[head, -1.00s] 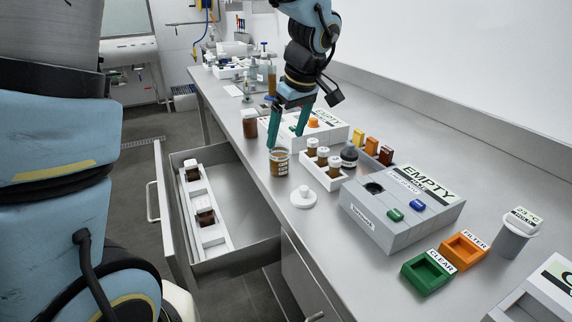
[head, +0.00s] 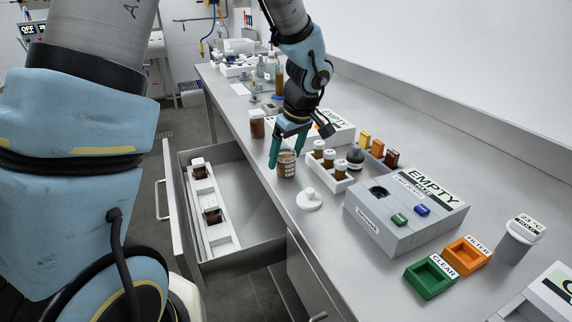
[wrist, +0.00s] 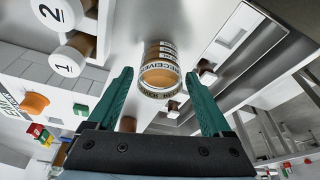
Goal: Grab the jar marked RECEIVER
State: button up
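The jar marked RECEIVER (wrist: 160,72) is a clear jar with a brown content and a printed label. In the head view it stands upright on the bench near the front edge, and the jar (head: 287,164) is partly hidden by a finger. My gripper (head: 289,155) has green fingers and is open, pointing down at the jar. In the wrist view the jar lies between the two spread fingers of my gripper (wrist: 166,85), with a visible gap on each side.
A white rack (head: 328,174) of brown vials stands close on the right. A white round lid (head: 309,200) lies in front. A brown jar (head: 257,124) stands behind left. An open drawer (head: 262,218) sits below the bench edge. A grey box (head: 385,235) marked EMPTY is right.

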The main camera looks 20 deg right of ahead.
grip_shut()
dwell(0.5)
